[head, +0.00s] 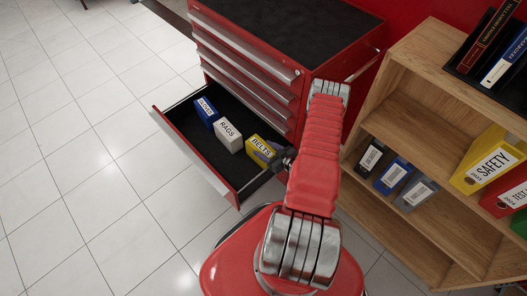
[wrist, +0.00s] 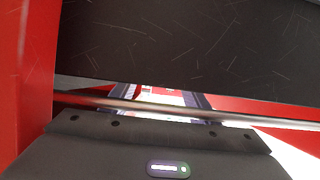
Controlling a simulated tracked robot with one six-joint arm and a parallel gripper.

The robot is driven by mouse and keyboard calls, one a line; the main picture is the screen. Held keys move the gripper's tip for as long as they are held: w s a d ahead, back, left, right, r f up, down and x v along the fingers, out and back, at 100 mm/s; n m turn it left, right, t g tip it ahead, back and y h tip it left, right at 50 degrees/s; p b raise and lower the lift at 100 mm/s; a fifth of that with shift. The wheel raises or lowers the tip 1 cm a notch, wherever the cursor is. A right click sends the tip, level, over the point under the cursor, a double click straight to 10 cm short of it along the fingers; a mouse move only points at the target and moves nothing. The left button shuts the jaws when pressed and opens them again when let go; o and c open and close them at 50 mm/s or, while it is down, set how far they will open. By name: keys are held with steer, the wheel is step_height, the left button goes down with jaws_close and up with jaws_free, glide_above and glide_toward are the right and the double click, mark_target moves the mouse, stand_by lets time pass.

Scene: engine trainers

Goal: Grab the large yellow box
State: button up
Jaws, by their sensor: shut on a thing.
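A yellow box marked BELTS (head: 261,148) stands in the open bottom drawer, at the end of the row nearest my arm. My gripper (head: 272,156) is at its right side and shut on it; my gripper partly covers the box. The fingertips are too small and dark to make out in the head view. In the wrist view the yellow box cannot be made out; a dark scratched surface and a metal bar fill the middle, above my gripper's dark body.
A white RAGS box (head: 228,136) and a blue box (head: 206,110) stand beside the yellow one in the drawer (head: 195,150). The red tool cabinet (head: 250,60) rises behind. A wooden shelf (head: 415,120) with several binders, including a yellow SAFETY one (head: 488,163), stands right. Left floor is clear.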

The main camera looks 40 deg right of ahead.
steer(key=shift+r, duration=0.45)
steer(key=shift+a+r, duration=0.2)
steer(key=a+r, duration=0.3)
steer(key=r, duration=1)
steer(key=shift+a+r, duration=0.3)
steer(key=shift+r, duration=0.1)
